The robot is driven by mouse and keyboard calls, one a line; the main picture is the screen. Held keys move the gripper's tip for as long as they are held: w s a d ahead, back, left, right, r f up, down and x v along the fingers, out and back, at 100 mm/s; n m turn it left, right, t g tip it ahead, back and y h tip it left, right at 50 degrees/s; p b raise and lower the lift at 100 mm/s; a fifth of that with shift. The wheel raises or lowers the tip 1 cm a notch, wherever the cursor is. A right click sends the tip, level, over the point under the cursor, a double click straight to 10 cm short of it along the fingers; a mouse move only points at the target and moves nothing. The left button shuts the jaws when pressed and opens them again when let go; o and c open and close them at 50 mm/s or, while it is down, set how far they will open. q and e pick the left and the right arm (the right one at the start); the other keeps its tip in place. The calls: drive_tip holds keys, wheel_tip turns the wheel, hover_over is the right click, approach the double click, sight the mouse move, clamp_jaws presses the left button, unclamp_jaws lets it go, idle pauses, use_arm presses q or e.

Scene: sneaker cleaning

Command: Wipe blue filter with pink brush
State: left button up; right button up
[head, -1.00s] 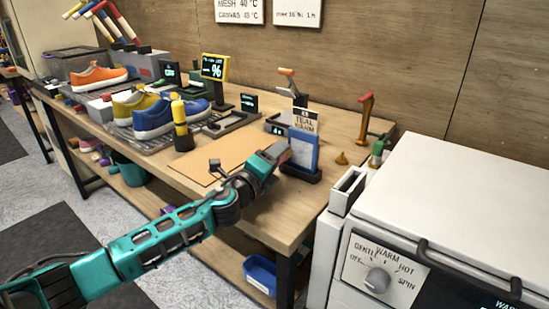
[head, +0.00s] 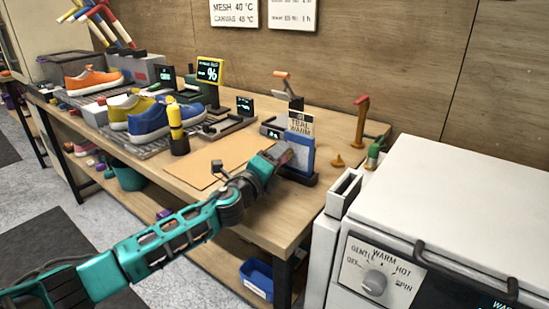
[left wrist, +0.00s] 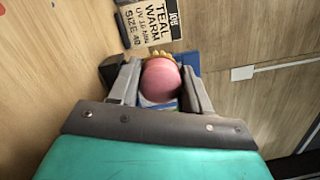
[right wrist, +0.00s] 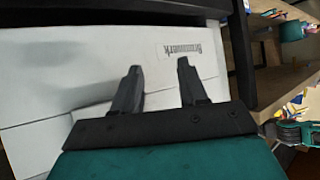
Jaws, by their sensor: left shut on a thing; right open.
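The blue filter (head: 301,160) stands upright in a dark holder near the table's right end, below a "TEAL WARM" card. It shows in part behind the brush in the left wrist view (left wrist: 192,63). My left gripper (head: 284,157) is right at its left side. It is shut on the pink brush (left wrist: 162,80), whose rounded pink back faces the wrist camera, with yellowish bristles on the far side. I cannot tell whether the bristles touch the filter. My right gripper (right wrist: 158,82) is open and empty, in front of a white surface with a printed label.
A brown mat (head: 212,160) lies left of the filter. A yellow-topped bottle (head: 176,125) and several sneakers stand farther left. A small brass cone (head: 337,161) and a green-topped bottle (head: 373,155) stand to the right. A white machine (head: 450,190) borders the table's right end.

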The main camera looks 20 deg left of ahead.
use_arm(q)
drive_tip(key=shift+s+d+p, duration=0.2)
drive_tip(key=shift+s+d, duration=0.1)
drive_tip(key=shift+d, duration=0.35)
drive_tip(key=shift+s+d+p, duration=0.2)
drive_tip(key=shift+s+d, duration=0.05)
drive_tip(key=shift+d, duration=0.4)
drive_tip(key=shift+s+d+p, duration=0.2)
drive_tip(key=shift+s+d, duration=0.1)
drive_tip(key=shift+d, duration=0.6)
drive_tip(key=shift+s+d+p, duration=0.15)
drive_tip(key=shift+s+d, duration=0.1)
drive_tip(key=shift+d, duration=0.65)
drive_tip(key=shift+w+a+r+b, duration=0.1)
drive_tip(key=shift+w+a, duration=0.3)
drive_tip(key=shift+a, duration=0.7)
drive_tip(key=shift+w+a+f+b, duration=0.15)
drive_tip(key=shift+w+a, duration=0.3)
drive_tip(key=shift+a, duration=0.7)
drive_tip(key=shift+w+a+r+b, duration=0.15)
drive_tip(key=shift+w+a, duration=0.25)
drive_tip(key=shift+a, duration=0.7)
drive_tip(key=shift+s+a+p, duration=0.15)
drive_tip(key=shift+s+p, duration=0.2)
drive_tip(key=shift+s, duration=0.15)
drive_tip(key=v, duration=0.2)
drive_tip(key=shift+s+a+p, duration=0.15)
drive_tip(key=shift+s+p, duration=0.2)
drive_tip(key=shift+v, duration=1.05)
drive_tip(key=shift+a, duration=0.1)
